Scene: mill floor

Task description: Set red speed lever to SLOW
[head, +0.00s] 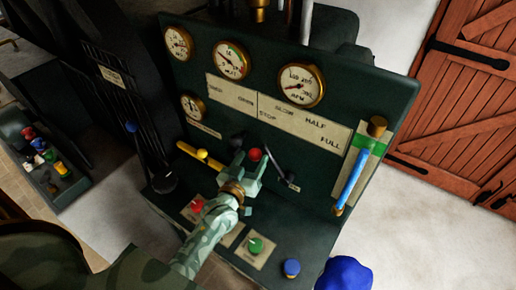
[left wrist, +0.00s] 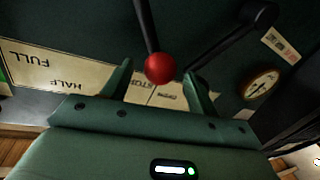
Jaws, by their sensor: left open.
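The red speed lever's ball knob (head: 254,154) shows on the dark green panel, below the label plate (head: 304,121) that reads STOP, SLOW, HALF and FULL. It sits below the STOP end of that plate. My left gripper (head: 247,168) is open and right at the knob. In the left wrist view, the red knob (left wrist: 160,68) lies between the two spread green fingers (left wrist: 158,75), with a dark shaft behind it. I cannot tell whether a finger touches it. The lever's base is hidden by the gripper in the head view. My right gripper is out of view.
A black lever (head: 278,165) stands close to the right of my gripper, and a yellow-knobbed lever (head: 201,154) to the left. A red button (head: 197,205), a green button (head: 255,245) and a blue knob (head: 291,268) sit on the console below. A blue handle (head: 351,180) is at the right.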

